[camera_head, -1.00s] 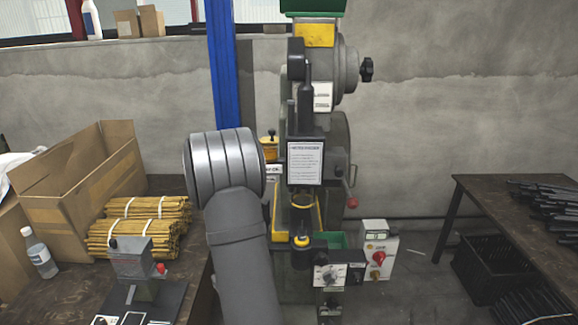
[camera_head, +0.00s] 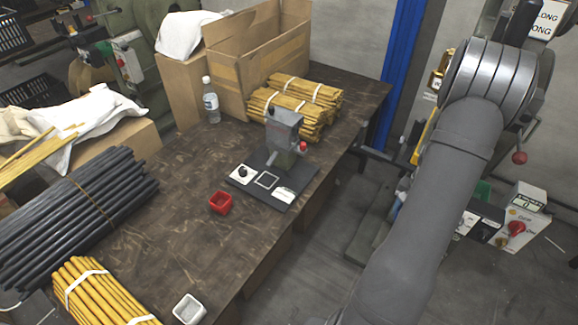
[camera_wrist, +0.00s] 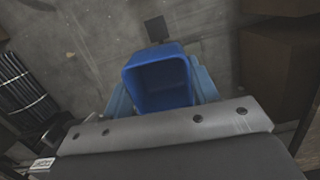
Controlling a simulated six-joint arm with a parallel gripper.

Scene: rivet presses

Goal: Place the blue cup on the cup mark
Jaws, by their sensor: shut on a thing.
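The blue cup (camera_wrist: 160,80) is in the wrist view, its open top towards the camera. My gripper (camera_wrist: 163,92) is shut on it, one light-blue finger on each side. In the head view my arm hides the gripper and the cup. A small grey press with a dark base plate (camera_head: 256,187) stands on the wooden table at the left. A pale square outline (camera_head: 266,180) on that plate looks like the cup mark and is empty. My gripper is away from the table, with floor below it in the wrist view.
A red cup (camera_head: 220,203) stands on the table in front of the plate, and a white cup (camera_head: 189,309) near the front edge. The table's middle is clear.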

